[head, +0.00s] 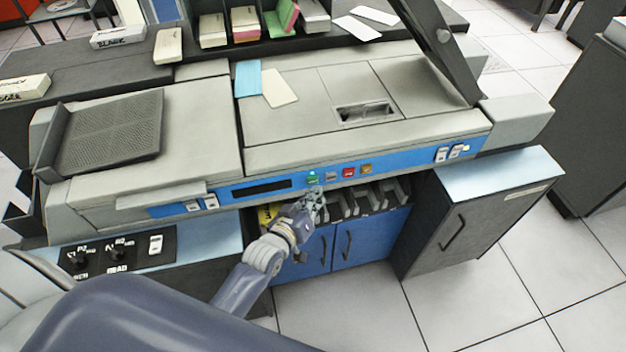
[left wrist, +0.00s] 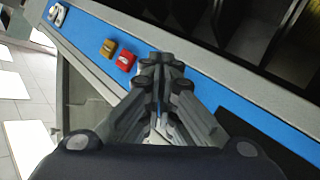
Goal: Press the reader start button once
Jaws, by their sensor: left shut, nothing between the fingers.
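The card reader (head: 300,160) is a long grey machine with a blue front strip. On the strip sit a green button (head: 312,178), a grey button (head: 331,176), a red button (head: 348,173) and an amber button (head: 365,169). Their labels are too small to read. My left gripper (head: 314,196) is shut and empty, just below and in front of the green button; contact cannot be told. In the left wrist view the shut fingers (left wrist: 163,65) lie over the strip beside the red button (left wrist: 125,62) and hide the green one. My right gripper is not in view.
A dark display (head: 262,187) lies left of the buttons, and white switches (head: 449,153) lie to the right. Below are black compartments (head: 365,197) and blue cabinet doors (head: 345,245). A knob panel (head: 118,250) is at lower left. Loose cards (head: 280,88) lie on the reader top.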

